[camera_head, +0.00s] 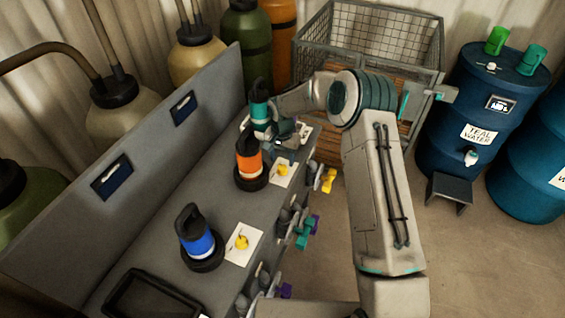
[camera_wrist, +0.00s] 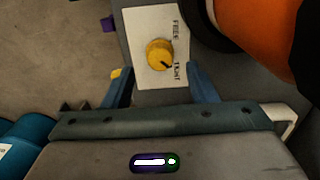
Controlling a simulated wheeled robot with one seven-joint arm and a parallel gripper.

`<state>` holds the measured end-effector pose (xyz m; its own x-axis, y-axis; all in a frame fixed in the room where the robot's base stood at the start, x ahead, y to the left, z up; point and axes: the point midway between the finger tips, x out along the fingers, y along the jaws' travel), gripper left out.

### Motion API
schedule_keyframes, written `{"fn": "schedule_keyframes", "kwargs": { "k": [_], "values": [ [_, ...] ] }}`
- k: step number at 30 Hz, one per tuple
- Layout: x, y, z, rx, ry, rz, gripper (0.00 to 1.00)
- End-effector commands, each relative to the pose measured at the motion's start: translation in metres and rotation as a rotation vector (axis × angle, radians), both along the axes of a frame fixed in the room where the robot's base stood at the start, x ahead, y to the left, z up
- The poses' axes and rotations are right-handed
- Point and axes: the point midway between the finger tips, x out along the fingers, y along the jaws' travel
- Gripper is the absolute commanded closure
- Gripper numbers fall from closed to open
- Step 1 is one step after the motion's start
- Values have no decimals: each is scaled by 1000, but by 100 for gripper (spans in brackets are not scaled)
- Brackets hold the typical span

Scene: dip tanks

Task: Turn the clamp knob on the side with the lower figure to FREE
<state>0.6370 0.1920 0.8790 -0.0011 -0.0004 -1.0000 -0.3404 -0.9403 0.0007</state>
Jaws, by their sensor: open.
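A yellow clamp knob (camera_wrist: 160,53) sits on a white plate (camera_wrist: 146,17) lettered FREE and TIGHT in the wrist view. Its dark mark points toward TIGHT. In the head view this looks like the knob (camera_head: 283,170) beside the orange-bodied unit (camera_head: 248,152). A second yellow knob (camera_head: 241,242) is on a white plate beside the blue-bodied unit (camera_head: 195,237); its setting is too small to read. My gripper (camera_wrist: 160,80) is open, its blue fingers on either side just short of the first knob. Two dark panels (camera_head: 183,108) (camera_head: 112,178) on the back board have unreadable figures.
A teal-bodied unit (camera_head: 260,108) stands at the bench's far end, close to my gripper. Coloured valve handles (camera_head: 328,181) stick out along the bench front. A black tray (camera_head: 153,296) lies at the near end. A wire crate (camera_head: 370,30) and blue drums (camera_head: 475,105) stand beyond.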

Motion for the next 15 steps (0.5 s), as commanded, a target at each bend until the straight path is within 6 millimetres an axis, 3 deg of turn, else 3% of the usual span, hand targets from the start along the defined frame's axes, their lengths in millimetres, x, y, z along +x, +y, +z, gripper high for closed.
{"fn": "schedule_keyframes", "kwargs": {
  "k": [6,15],
  "values": [
    [0,0,-30,0,1,-1,48],
    [0,0,-43,1,-1,-1,48]
  ]
}}
